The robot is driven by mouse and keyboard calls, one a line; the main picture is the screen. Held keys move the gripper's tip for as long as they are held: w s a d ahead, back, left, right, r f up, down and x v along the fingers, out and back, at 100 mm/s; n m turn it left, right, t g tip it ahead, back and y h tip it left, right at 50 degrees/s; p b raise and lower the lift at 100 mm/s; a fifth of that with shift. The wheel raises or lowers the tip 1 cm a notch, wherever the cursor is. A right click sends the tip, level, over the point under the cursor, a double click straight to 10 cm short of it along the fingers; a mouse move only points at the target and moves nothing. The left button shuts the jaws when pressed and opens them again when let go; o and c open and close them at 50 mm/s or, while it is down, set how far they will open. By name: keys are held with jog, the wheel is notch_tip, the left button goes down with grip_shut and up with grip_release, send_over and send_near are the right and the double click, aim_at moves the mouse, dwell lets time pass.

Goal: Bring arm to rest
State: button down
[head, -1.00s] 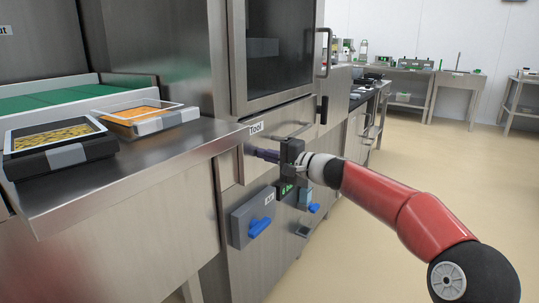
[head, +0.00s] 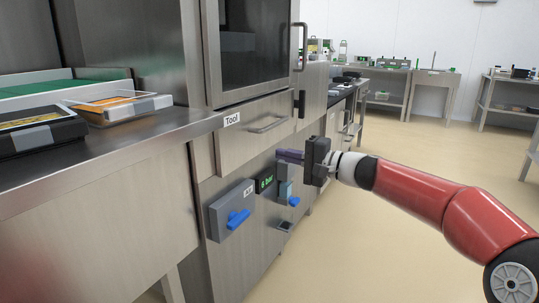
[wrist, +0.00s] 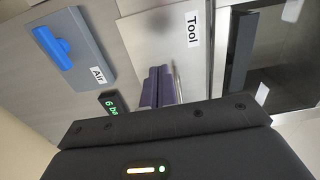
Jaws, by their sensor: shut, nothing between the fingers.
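My gripper (head: 284,156) is in the middle of the head view, on the end of my red arm. Its purple fingers are shut together with nothing between them. They point left toward the machine front, below the drawer labelled Tool (head: 255,127). In the wrist view the shut fingers (wrist: 158,87) lie between the Tool label and the green display. I cannot tell exactly how far the fingertips are from the machine front.
A grey Air box (head: 228,212) with a blue handle and a green-lit display (head: 265,181) sit on the machine front. Filled trays (head: 120,104) lie on the steel counter (head: 130,143) at left. The floor (head: 400,260) at right is open.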

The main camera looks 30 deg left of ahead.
jog(key=shift+s+d, duration=0.1)
jog(key=shift+d, duration=0.4)
jog(key=s+d+f+t+h+p, duration=0.1)
jog(key=s+d+f+h+p, duration=0.1)
jog(key=s+d+h, duration=0.4)
jog(key=s+d+f+t+h+p, duration=0.2)
jog(key=s+d+f+h, duration=0.2)
jog(key=s+d, duration=1)
jog(key=s+d+f+t+h+p, duration=0.2)
jog(key=s+d+h, duration=0.6)
jog(key=d, duration=1.5)
jog(key=shift+s+f+p, duration=0.3)
jog(key=shift+s+f, duration=0.5)
jog(key=shift+s, duration=0.25)
